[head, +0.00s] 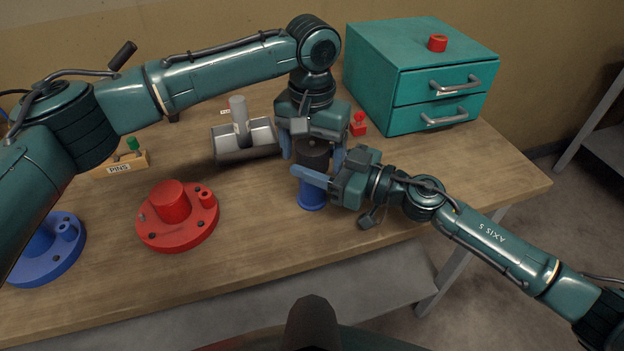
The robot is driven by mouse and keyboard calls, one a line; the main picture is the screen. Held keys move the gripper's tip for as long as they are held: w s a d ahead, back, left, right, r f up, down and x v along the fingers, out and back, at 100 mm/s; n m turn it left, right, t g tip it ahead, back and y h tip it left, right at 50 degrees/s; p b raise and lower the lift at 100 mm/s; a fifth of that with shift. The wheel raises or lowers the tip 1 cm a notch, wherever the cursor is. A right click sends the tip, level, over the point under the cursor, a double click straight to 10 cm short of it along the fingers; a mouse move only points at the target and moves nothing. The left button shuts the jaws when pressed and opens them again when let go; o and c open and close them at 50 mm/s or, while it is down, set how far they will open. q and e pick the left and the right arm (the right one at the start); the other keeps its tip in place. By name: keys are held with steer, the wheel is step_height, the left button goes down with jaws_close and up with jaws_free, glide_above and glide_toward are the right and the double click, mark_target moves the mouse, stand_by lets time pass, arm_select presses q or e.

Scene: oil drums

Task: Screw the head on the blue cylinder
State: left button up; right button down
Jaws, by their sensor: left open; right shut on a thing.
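The blue cylinder (312,199) stands upright near the middle of the table, and only its lower part and base rim show. A dark round piece (313,153), seemingly the head, sits directly above it; whether it is seated on the cylinder is hidden. My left gripper (313,160) points down from above, open, with one finger on each side of the dark piece. My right gripper (312,178) reaches in from the right and is shut on the blue cylinder just below the dark piece. Its fingers cover the cylinder's upper part.
A red flanged part (172,203) and a blue flanged part (42,252) lie at left. A grey metal piece (245,140) and a PINS box (122,164) are behind. A small red item (358,125) and a green drawer cabinet (375,65) stand at the back. The table's front right is clear.

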mark_target(312, 142)
arm_select(q)
step_height(312, 142, up, 4)
steer(key=shift+r, duration=0.1)
steer(key=shift+c, duration=0.3)
step_height(312, 142, up, 4)
steer(key=n, duration=0.4)
steer(key=shift+f, duration=0.25)
steer(key=shift+f, duration=4.05)
